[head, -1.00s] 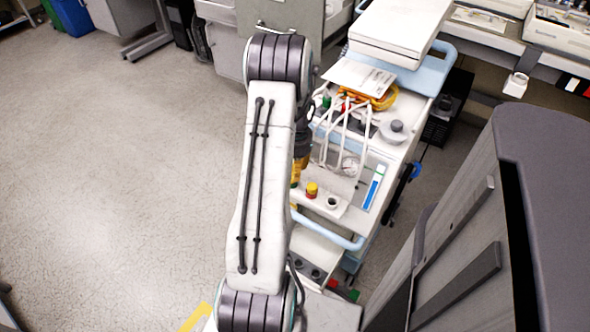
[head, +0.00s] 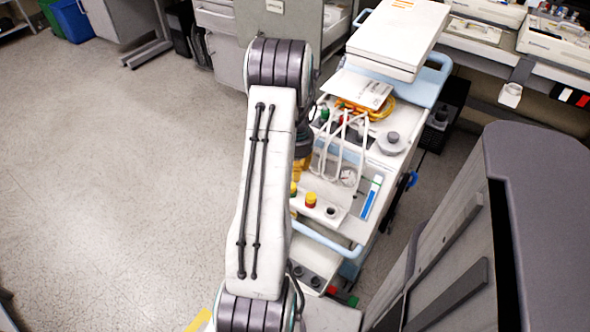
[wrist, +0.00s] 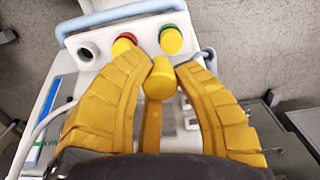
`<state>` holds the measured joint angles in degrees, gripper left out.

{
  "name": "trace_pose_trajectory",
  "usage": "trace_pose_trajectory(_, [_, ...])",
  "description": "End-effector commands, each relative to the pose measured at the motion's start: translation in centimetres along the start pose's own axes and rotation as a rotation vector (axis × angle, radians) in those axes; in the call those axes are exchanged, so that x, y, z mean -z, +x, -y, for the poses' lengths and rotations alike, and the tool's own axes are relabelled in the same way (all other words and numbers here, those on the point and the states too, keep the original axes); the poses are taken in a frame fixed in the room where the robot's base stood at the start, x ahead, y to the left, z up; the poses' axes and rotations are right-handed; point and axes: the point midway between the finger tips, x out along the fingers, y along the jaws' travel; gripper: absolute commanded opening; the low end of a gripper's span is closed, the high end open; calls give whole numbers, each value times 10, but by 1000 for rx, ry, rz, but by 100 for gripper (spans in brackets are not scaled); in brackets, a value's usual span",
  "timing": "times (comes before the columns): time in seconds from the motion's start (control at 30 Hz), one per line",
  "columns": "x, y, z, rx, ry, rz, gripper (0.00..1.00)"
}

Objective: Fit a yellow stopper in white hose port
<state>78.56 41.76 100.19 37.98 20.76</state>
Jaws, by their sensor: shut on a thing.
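In the wrist view my gripper (wrist: 160,73) is shut on a yellow stopper (wrist: 160,80), held between its yellow fingertips. Beyond it is a white panel with a row of ports. The white port (wrist: 88,51) at the left has a dark, empty opening; it also shows in the head view (head: 331,211). The red port (wrist: 124,38) and the green-ringed port (wrist: 172,29) each carry a yellow stopper. The held stopper appears just in front of the panel, nearest the green port in the picture, right of the white port. My arm hides most of the gripper in the head view.
The panel is on a cart with a light blue handle (head: 328,238). A grey cabinet (head: 450,230) stands at the right. The floor at the left is clear.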

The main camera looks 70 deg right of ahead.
Motion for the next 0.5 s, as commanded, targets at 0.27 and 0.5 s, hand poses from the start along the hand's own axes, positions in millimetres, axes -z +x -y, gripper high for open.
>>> trace_pose_trajectory(0.27, [-4, 4, -32, -1, 4, 3, 14])
trace_pose_trajectory(0.5, [-6, 3, -57, -1, 5, 2, 14])
